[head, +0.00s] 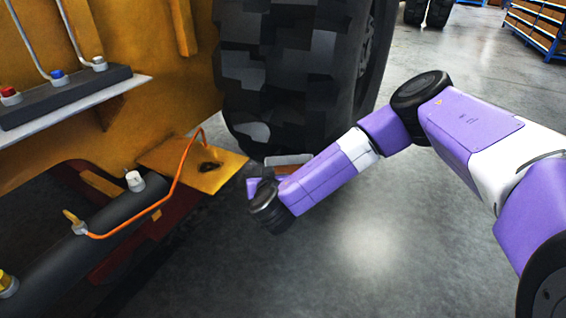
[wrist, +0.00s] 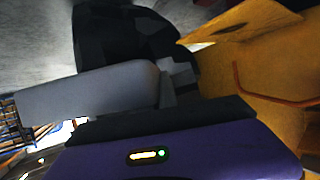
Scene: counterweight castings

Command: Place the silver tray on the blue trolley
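My gripper (head: 272,170) is at the end of the purple arm, in front of the large black tyre and beside the yellow machine in the head view. My arm's wrist partly hides it, and its finger gap does not show clearly. In the wrist view a plain grey slab-like part (wrist: 90,93) juts left above the purple gripper housing (wrist: 200,150). I cannot tell whether it is a finger or something held. I cannot make out a silver tray or a blue trolley in either view.
The yellow machine (head: 150,100) fills the left, with a black cylinder (head: 90,245), an orange hose (head: 165,190) and a projecting yellow plate (head: 205,167). The black tyre (head: 290,70) stands behind my gripper. Blue shelving (head: 540,25) is far right. Grey floor (head: 390,240) is open below my arm.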

